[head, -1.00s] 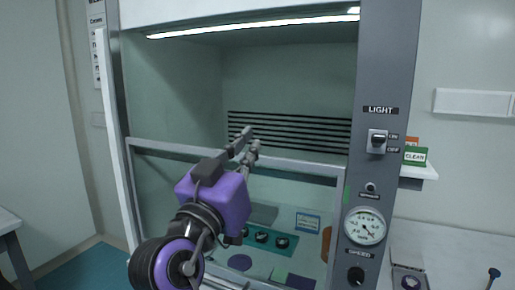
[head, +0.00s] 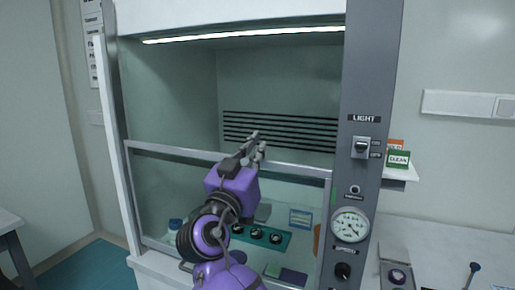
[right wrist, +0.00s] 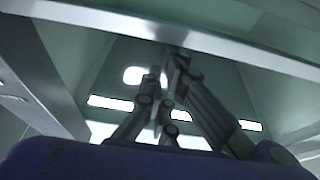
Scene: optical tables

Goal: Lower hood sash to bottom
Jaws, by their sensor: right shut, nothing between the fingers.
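The fume hood's glass sash (head: 165,195) is partly lowered, its grey top rail (head: 160,151) crossing the hood about halfway up the head view. The hood is open above this rail. My right gripper (head: 258,142) is shut and empty, with its fingertips just above the rail in the head view. In the right wrist view the fingers (right wrist: 170,72) are close together and reach up to a pale crossbar (right wrist: 130,25). I cannot tell whether they touch it. My purple wrist hides part of the sash. My left gripper is out of view.
Inside the hood, behind the glass, are a teal holder (head: 275,239) with dark round items and a small blue-white box (head: 300,218). The right post carries a light switch (head: 361,147) and a gauge (head: 350,225). A white bench (head: 430,250) stands at the right.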

